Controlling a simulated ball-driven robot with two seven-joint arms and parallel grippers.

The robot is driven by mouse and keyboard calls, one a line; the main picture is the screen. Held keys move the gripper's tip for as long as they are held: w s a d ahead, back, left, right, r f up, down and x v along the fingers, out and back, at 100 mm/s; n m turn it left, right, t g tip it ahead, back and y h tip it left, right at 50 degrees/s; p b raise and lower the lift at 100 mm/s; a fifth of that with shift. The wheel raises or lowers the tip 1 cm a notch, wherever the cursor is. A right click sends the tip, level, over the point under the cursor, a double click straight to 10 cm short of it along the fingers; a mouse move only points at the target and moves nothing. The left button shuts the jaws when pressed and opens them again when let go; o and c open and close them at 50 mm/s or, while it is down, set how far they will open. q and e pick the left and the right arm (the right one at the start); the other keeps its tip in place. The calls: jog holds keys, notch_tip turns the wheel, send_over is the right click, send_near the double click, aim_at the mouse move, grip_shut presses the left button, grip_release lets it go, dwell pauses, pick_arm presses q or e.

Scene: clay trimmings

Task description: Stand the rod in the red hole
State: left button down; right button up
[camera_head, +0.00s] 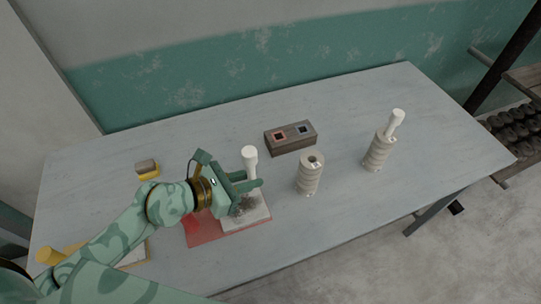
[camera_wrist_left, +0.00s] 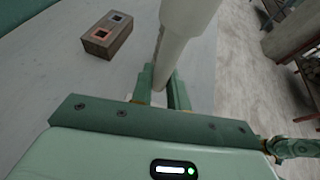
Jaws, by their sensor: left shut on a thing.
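A white rod (camera_head: 250,158) with a thicker head stands roughly upright in my left gripper (camera_head: 251,186), which is shut on it. In the left wrist view the rod (camera_wrist_left: 184,22) rises large between the fingers of the left gripper (camera_wrist_left: 164,92). The dark block (camera_head: 293,147) lies behind and to the right of the gripper, clear of the rod. Its red-rimmed hole (camera_head: 280,136) is on the left of the top face, beside a blue-rimmed hole (camera_head: 304,129). The block also shows at upper left in the left wrist view (camera_wrist_left: 113,42). The rod's lower end is hidden by the gripper. My right gripper is not visible.
A ribbed stand (camera_head: 309,177) with an open top is right of the gripper. Another (camera_head: 376,154) holds a second white rod (camera_head: 397,117). A pale tile (camera_head: 258,216) with dark trimmings lies by a red mat (camera_head: 205,237). A yellow-based sponge (camera_head: 148,169) sits left.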

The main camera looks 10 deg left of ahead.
aim_at(233, 167)
pick_arm(q)
jog(key=w+a+f+b, duration=0.2)
jog(key=w+f, duration=0.1)
jog(key=w+a+f+b, duration=0.2)
jog(key=w+a+b, duration=0.1)
jog(key=w+a+f+b, duration=0.2)
jog(key=w+f+b, duration=0.1)
jog(key=shift+w+a+f, duration=0.2)
jog(key=shift+a+f, duration=0.1)
jog(key=shift+a, duration=0.05)
jog(key=shift+w+a+f+b, duration=0.25)
jog(key=shift+w+f+b, duration=0.1)
jog(key=shift+b, duration=0.1)
jog(key=f+b, duration=0.1)
jog(key=f, duration=0.1)
jog(key=f+b, duration=0.1)
jog(key=f, duration=0.1)
jog(key=shift+w+a+b, duration=0.25)
jog(key=shift+b, duration=0.05)
jog(key=shift+r, duration=0.25)
jog(key=shift+f, duration=0.25)
jog(key=c, duration=1.4)
grip_release()
jog(key=shift+r, duration=0.1)
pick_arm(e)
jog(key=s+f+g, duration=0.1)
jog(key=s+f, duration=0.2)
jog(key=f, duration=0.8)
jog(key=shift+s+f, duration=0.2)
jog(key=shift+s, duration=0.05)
